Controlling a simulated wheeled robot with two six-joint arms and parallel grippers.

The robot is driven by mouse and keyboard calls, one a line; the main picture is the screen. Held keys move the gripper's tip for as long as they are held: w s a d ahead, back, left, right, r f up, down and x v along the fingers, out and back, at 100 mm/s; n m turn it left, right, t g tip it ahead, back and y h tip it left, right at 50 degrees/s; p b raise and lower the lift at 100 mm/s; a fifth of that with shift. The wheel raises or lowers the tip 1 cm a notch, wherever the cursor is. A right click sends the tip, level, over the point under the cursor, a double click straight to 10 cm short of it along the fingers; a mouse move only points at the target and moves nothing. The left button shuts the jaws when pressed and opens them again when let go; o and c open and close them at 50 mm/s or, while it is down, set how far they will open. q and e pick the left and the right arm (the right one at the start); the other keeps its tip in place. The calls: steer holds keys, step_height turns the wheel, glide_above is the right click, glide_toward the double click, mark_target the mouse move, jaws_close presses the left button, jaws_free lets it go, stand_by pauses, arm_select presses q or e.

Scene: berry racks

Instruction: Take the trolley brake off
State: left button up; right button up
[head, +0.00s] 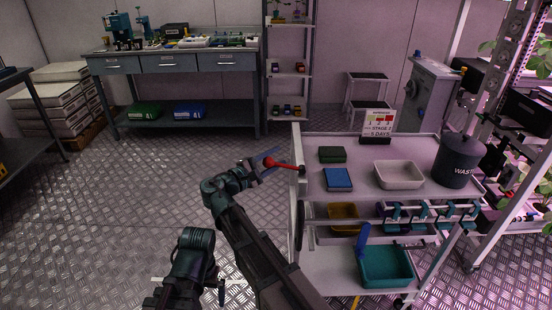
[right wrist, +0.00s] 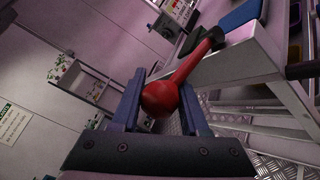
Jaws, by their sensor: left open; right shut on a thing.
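The trolley (head: 312,181) stands at the right of the head view. Its red brake lever (head: 285,165) sticks out to the left from the upper left corner post, with a round red knob at its end. In the right wrist view the red lever (right wrist: 187,72) runs from a dark pivot by the trolley's top edge to the knob between my fingers. My right gripper (head: 262,168) is shut on the knob; its two blue fingers stand on either side of it. My left gripper (head: 188,285) is low at the bottom of the head view, open, with its fingers hard to make out.
The trolley top carries a blue box (head: 338,179), a green box (head: 332,154), a white tray (head: 399,175), a sign (head: 377,124) and a dark waste bin (head: 457,160). A workbench (head: 172,63) and shelf rack stand behind. The floor left of the trolley is clear.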

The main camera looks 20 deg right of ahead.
jaws_close()
stand_by(1.0)
